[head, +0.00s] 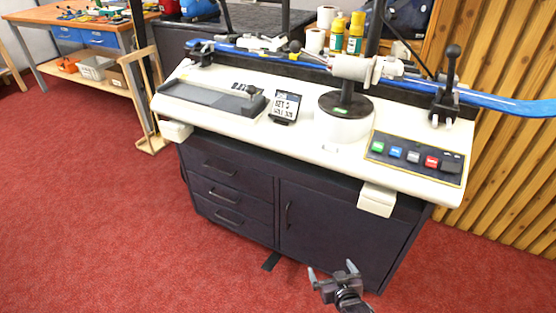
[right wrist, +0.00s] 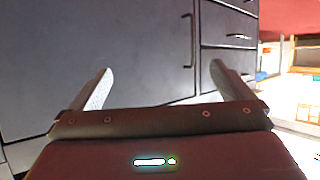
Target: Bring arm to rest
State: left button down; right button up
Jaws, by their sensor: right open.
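My right gripper (head: 332,273) is low in front of the bench cabinet, at the bottom of the head view, above the red carpet. In the right wrist view its two pale fingers (right wrist: 155,88) stand wide apart with nothing between them. The dark cabinet (head: 330,235) with its door and drawers is beyond the fingers; it also fills much of the right wrist view (right wrist: 100,40). My left gripper does not show in either view.
The white bench top (head: 230,118) carries a button panel (head: 415,157), a small display (head: 285,107) and a clamp holding a blue ski (head: 510,105). A wooden stand (head: 150,143) and a workbench (head: 60,18) are at the left. Open red carpet (head: 90,210) lies in front.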

jog(key=s+d+f+g+h+p, duration=0.1)
jog(key=s+d+f+g+p, duration=0.3)
jog(key=s, duration=0.5)
jog(key=s+d+f+g+h+p, duration=0.1)
jog(key=s+f+g+p, duration=0.15)
jog(key=s+f, duration=0.45)
pick_arm(q)
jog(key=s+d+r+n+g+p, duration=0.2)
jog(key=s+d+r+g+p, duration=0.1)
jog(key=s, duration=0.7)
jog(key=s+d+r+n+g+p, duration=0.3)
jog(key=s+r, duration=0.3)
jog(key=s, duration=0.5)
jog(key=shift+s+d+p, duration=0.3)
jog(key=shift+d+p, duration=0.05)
jog(key=shift+p, duration=0.25)
pick_arm(e)
jog(key=s+d+g, duration=0.2)
jog(key=s+d, duration=0.1)
jog(key=s, duration=1)
jog(key=s+d+g+h, duration=0.1)
jog(key=s+d+g, duration=0.2)
jog(key=s, duration=1.1)
jog(key=shift+s+f+m, duration=0.25)
jog(key=shift+f+m, duration=0.15)
jog(key=shift+f, duration=0.05)
